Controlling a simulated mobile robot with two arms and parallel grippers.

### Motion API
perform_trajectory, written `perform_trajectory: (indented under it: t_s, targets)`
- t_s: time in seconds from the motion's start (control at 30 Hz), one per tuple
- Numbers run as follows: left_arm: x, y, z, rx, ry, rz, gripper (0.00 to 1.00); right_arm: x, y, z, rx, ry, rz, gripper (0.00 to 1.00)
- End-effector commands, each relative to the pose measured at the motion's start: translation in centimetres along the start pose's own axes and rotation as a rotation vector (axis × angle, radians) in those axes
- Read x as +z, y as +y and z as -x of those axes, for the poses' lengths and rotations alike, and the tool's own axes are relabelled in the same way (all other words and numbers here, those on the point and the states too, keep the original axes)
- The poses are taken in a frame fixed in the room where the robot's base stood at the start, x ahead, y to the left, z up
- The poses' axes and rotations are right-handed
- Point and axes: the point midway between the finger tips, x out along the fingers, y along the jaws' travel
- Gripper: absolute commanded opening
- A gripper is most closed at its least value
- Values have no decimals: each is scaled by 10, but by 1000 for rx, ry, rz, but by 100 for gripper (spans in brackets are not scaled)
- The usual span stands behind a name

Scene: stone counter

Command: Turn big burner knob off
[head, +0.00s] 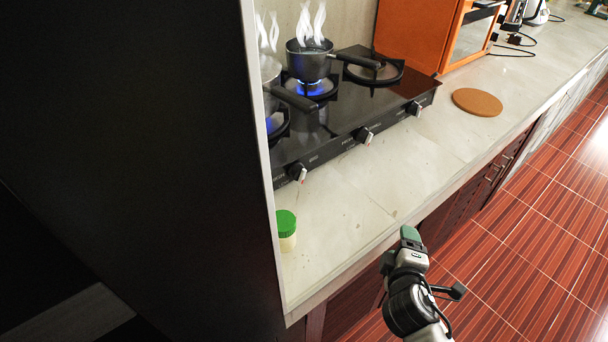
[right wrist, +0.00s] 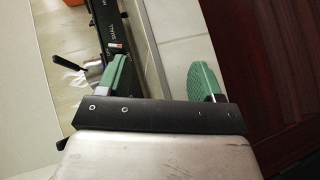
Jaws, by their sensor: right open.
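A black gas stove (head: 345,115) has three front knobs: left (head: 298,173), middle (head: 364,135) and right (head: 415,108). Their labels are too small to read in the head view, so I cannot tell which is the big burner's. Blue flame shows at the middle burner (head: 312,88) and the left burner, which is partly hidden. My right gripper (head: 410,238) is open and empty, in front of the counter edge and apart from the knobs. In the right wrist view its green fingers (right wrist: 162,80) are spread, with a knob (right wrist: 115,47) near the "SMALL" label beyond them. My left gripper is not in view.
A steaming dark pot (head: 309,60) stands on the middle burner; another steams at left, mostly hidden by a dark tall panel (head: 140,150). A green-capped jar (head: 286,230) stands on the counter (head: 375,185). A cork round (head: 477,102) lies right of the stove, near an orange oven (head: 420,35).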

Motion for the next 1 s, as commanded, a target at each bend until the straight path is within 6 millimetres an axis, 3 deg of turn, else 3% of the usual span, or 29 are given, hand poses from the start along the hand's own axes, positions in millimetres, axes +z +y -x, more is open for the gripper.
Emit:
perform_trajectory:
  t_s: [0.03, 0.13, 0.4, 0.53, 0.7, 0.83, 1.0]
  targets:
    - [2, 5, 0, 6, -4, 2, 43, -4, 21, 6, 53, 8, 22, 66]
    - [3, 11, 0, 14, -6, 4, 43, -16, 61, 14, 183, 33, 123, 66]
    - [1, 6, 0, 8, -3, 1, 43, -66, 93, 4, 485, 178, 596, 66]
    - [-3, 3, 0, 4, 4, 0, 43, -100, 96, 0, 658, 266, 926, 66]
    - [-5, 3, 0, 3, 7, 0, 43, -141, 77, -8, 880, 387, 1445, 66]
    - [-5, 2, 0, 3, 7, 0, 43, -154, 57, -17, 980, 453, 1744, 66]
    - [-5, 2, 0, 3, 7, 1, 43, -159, 42, -24, 1029, 494, 1930, 66]
